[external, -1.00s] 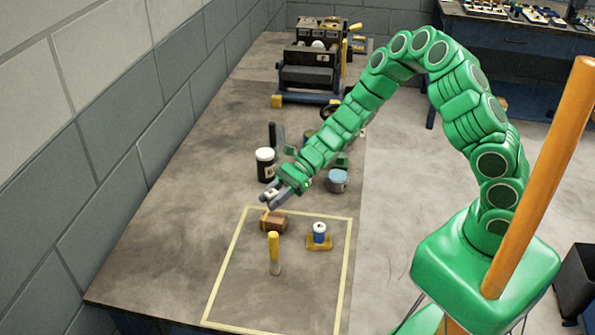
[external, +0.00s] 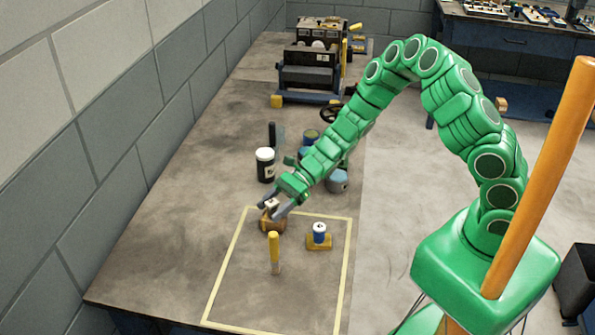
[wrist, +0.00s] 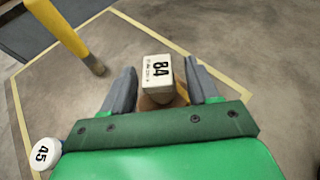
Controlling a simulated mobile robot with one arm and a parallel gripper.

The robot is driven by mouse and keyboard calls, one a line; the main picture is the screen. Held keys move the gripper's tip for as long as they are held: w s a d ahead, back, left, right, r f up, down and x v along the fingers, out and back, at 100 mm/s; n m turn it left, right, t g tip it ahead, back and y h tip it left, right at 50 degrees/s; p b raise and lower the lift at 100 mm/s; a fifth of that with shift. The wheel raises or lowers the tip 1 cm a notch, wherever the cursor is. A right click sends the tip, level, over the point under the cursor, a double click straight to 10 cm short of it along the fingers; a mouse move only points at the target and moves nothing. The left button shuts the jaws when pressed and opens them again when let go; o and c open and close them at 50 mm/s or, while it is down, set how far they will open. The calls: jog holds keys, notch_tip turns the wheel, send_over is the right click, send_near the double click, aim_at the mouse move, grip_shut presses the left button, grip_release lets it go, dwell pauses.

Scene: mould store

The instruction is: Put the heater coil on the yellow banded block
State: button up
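My gripper (external: 271,209) is low over the brown block (external: 272,225), at the far edge of the taped area. Its fingers (wrist: 162,88) are apart, with a gap on each side of a small white boxy piece marked 84 (wrist: 157,72). That piece also shows in the external view (external: 271,204); it appears to rest on the brown block. It may be the heater coil, though no windings show. A yellow slab (external: 313,245) to the right bears a blue can with a white top (external: 319,232), marked 45 in the wrist view (wrist: 43,153). I cannot tell which block is yellow banded.
A yellow and grey post (external: 274,252) stands in front of the brown block. A black jar with a white lid (external: 265,166) and a grey-blue tin (external: 337,181) stand behind the gripper. The front of the taped area is clear.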

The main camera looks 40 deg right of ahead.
jog(key=shift+r, duration=0.15)
jog(key=v, duration=1.2)
dwell(0.4)
jog(key=shift+r, duration=0.15)
